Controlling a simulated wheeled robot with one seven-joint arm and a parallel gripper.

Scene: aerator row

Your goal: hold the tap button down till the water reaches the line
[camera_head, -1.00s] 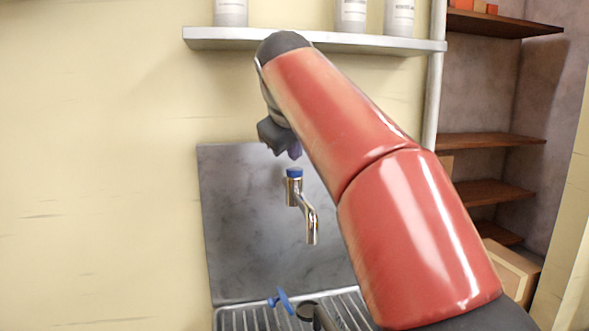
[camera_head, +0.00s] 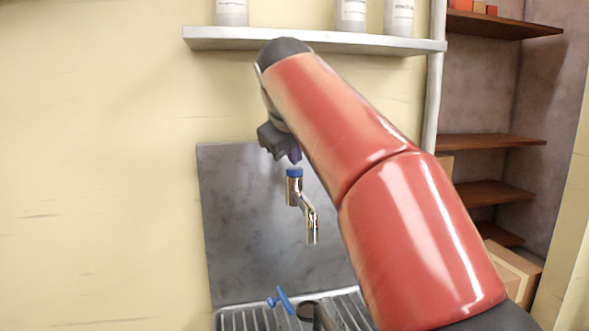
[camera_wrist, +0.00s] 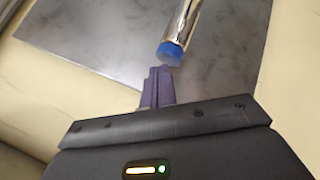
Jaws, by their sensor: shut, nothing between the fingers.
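The chrome tap (camera_head: 312,225) sticks out from the grey splash plate, with its spout pointing down. Its blue button (camera_head: 294,172) caps the top of the tap body; the button also shows in the wrist view (camera_wrist: 170,52). My gripper (camera_head: 294,156) is just above the button in the head view, partly hidden behind my arm. In the wrist view my purple fingers (camera_wrist: 158,80) are together and empty, close to the button; whether they touch it I cannot tell. No water, vessel or fill line is visible.
A slatted metal drain tray (camera_head: 240,318) lies below the tap, with a blue-handled part (camera_head: 281,299) at it. A shelf (camera_head: 220,40) with white bottles (camera_head: 231,12) is above. Wooden shelves (camera_head: 490,190) and a cardboard box (camera_head: 512,270) are at right.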

